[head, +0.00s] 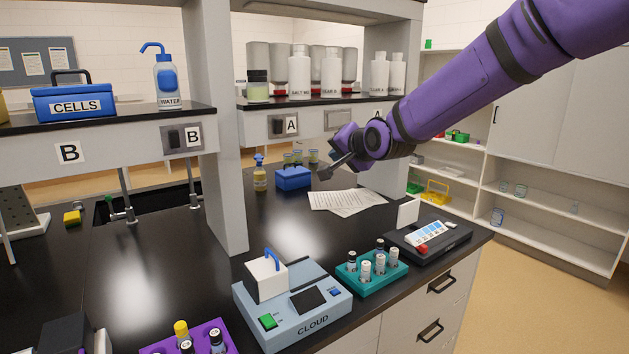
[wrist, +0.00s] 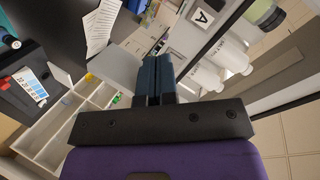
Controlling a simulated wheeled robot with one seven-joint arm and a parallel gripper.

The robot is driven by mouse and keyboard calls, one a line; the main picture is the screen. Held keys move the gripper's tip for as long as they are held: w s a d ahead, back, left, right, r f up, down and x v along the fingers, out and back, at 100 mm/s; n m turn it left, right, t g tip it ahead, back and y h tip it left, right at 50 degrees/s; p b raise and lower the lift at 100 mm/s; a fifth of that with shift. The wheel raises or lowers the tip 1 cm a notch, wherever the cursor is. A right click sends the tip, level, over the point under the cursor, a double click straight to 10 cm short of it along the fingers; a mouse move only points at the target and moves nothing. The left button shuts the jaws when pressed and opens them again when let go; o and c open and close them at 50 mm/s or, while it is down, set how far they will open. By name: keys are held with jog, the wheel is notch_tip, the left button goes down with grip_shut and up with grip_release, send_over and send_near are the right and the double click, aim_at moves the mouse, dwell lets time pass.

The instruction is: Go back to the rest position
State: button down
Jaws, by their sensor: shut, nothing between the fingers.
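My gripper (head: 328,173) is at the end of my purple arm, which reaches in from the upper right in the head view. The panel marked A (head: 291,125) is on the shelf edge to the left of the gripper. The wrist view also shows an A label at the upper right.
A blue box (head: 293,178) and a yellowish bottle (head: 259,174) stand on the bench near the gripper. White bottles (head: 331,73) line the shelf above. A teal vial rack (head: 371,272), the CLOUD device (head: 291,304) and a dark instrument (head: 428,240) stand along the front.

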jog(key=s+d+r+n+g+h, duration=0.3)
jog(key=s+d+h, duration=0.3)
jog(key=s+d, duration=1.3)
jog(key=s+d+f+n+g, duration=0.1)
jog(key=s+d, duration=0.2)
jog(key=s, duration=0.8)
jog(key=s+d+f+n+g, duration=0.1)
jog(key=s+d+f+g, duration=0.1)
jog(key=s, duration=0.8)
jog(key=shift+s+d+f+h, duration=0.25)
jog(key=shift+s+d+h, duration=0.1)
jog(key=shift+d, duration=0.15)
